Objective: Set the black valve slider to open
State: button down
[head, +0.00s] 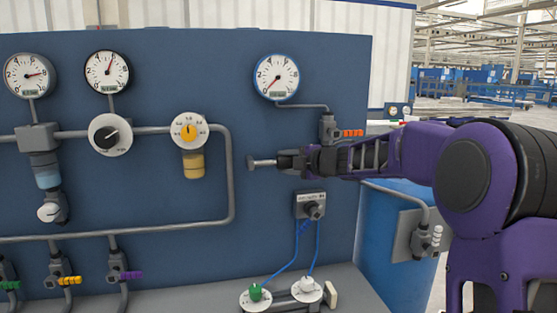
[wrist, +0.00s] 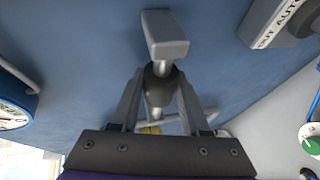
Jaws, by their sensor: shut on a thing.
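The black valve slider (wrist: 158,82) is a dark sleeve around a grey rod, seen in the wrist view between the fingers, near the rod's grey block-shaped end (wrist: 165,35). In the head view the rod's end (head: 251,163) sticks out to the left of my gripper (head: 291,161). My gripper also shows in the wrist view (wrist: 158,90), with its two fingers shut on the slider from both sides. My fingers partly hide the slider in the head view, and I cannot read any open or closed marking.
A blue panel (head: 140,90) stands behind, with several gauges, pipes and knobs. Above is an orange-handled valve (head: 350,133). Below are a grey switch box (head: 310,205) with blue cables, a green knob (head: 256,292) and a white knob (head: 307,288). A blue barrel (head: 390,240) stands at the right.

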jog(key=c, duration=0.7)
grip_release()
jog(key=shift+w+d, duration=0.1)
jog(key=shift+d, duration=0.4)
jog(key=shift+a, duration=0.1)
jog(key=v, duration=1.7)
jog(key=shift+s+p, duration=0.3)
jog(key=shift+p, duration=0.05)
